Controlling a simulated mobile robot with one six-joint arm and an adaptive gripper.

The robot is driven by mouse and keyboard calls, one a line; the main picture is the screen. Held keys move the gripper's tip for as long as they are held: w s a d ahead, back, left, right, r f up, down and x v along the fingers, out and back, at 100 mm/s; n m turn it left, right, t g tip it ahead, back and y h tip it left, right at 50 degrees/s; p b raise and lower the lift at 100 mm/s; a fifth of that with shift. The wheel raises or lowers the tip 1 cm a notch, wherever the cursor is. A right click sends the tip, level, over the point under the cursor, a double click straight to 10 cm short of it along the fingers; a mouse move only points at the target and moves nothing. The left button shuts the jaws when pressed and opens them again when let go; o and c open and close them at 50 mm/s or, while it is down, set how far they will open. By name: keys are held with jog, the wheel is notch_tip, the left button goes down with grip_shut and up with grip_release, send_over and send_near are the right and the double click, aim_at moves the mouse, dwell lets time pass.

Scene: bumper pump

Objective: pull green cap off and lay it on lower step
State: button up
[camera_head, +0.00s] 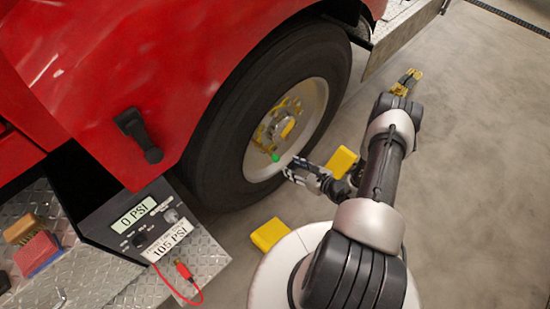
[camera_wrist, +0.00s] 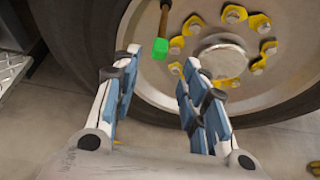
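The green cap (camera_head: 275,158) sits on the end of a valve stem at the wheel (camera_head: 302,122) of the red truck. It also shows in the wrist view as a bright green block (camera_wrist: 160,48), with the dark stem running up from it. My gripper (camera_head: 292,173) is just right of and below the cap in the head view. In the wrist view my gripper (camera_wrist: 160,66) is open, with one finger on each side of the cap's line and the cap beyond the fingertips, apparently not touched. The lower step (camera_head: 150,292) is diamond plate at the lower left.
A pump panel (camera_head: 145,220) reading 0 PSI and 105 PSI stands at the step, with a red hose end (camera_head: 184,271) hanging by it. A brush (camera_head: 22,229) and a red-blue block (camera_head: 38,253) lie on the plate. Yellow chocks (camera_head: 269,234) are on the floor.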

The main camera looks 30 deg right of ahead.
aim_at(278, 160)
jog(key=b+x, duration=0.3)
jog(key=x, duration=0.4)
jog(key=shift+w+a+f, duration=0.1)
jog(key=shift+f, duration=0.1)
jog(key=shift+b+x, duration=0.6)
jog(key=shift+x, duration=0.2)
jog(key=shift+w+r, duration=0.1)
jog(key=shift+r, duration=0.05)
jog(key=shift+c, duration=0.2)
dwell(0.4)
grip_shut()
dwell(0.6)
jog(key=s+d, duration=0.2)
jog(key=s, duration=0.3)
jog(key=shift+s, duration=0.35)
dwell(0.7)
dwell(0.5)
